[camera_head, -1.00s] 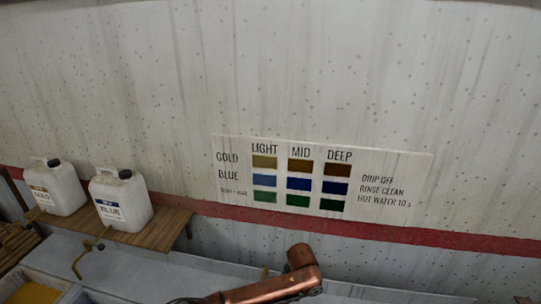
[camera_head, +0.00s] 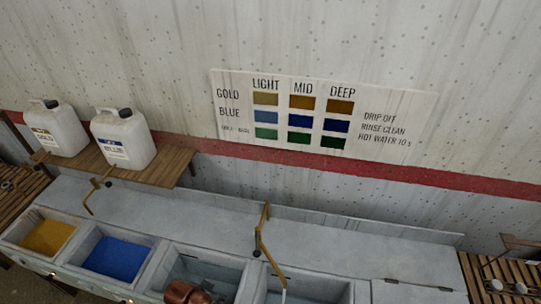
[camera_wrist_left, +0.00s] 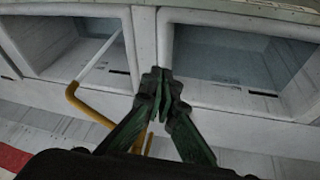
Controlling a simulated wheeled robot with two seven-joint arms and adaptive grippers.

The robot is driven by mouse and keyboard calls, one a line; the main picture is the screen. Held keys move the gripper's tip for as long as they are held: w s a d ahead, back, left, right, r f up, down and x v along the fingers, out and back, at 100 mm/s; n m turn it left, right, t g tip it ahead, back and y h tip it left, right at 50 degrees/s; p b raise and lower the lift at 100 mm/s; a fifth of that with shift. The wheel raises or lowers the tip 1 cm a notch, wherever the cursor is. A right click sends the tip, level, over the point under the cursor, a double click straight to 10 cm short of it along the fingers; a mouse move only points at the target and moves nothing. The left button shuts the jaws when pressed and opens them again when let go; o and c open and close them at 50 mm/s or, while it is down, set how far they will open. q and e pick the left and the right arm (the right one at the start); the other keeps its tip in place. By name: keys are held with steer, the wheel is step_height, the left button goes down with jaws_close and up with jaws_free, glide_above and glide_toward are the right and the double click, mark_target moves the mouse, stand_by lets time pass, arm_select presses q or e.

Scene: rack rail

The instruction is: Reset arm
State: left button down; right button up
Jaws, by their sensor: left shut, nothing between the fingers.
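My left gripper (camera_wrist_left: 162,80) shows in the left wrist view, with dark green fingers. The fingertips are together with nothing between them. It is above the divider (camera_wrist_left: 144,42) between two grey basins; whether it touches the divider cannot be told. My right gripper is in neither view.
A grey trough has a gold-filled basin (camera_head: 48,237), a blue-filled basin (camera_head: 117,258) and plainer basins. Brass taps (camera_head: 262,238) rise behind. Two white jugs (camera_head: 122,140) stand on a wooden shelf. A colour chart (camera_head: 300,115) is on the wall.

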arm_select(q)
steer(key=s+a+r+n+y, duration=0.1)
steer(key=s+a+n+y, duration=0.1)
steer(key=s+a, duration=0.6)
steer(key=s+a+n+y, duration=0.25)
steer(key=s+a, duration=0.25)
steer(key=a, duration=0.5)
step_height(320, 180, down, 38)
steer(key=s+d+g+h+b, duration=0.1)
steer(key=s+d+b, duration=0.1)
steer(key=b, duration=0.6)
steer(key=s+f+g+b, duration=0.1)
steer(key=s+f+b, duration=0.5)
steer(key=s+f, duration=1.3)
step_height(320, 180, down, 4)
steer(key=shift+s+f+m, duration=0.1)
steer(key=shift+s+m, duration=0.05)
steer(key=shift+m, duration=0.3)
stand_by(1.3)
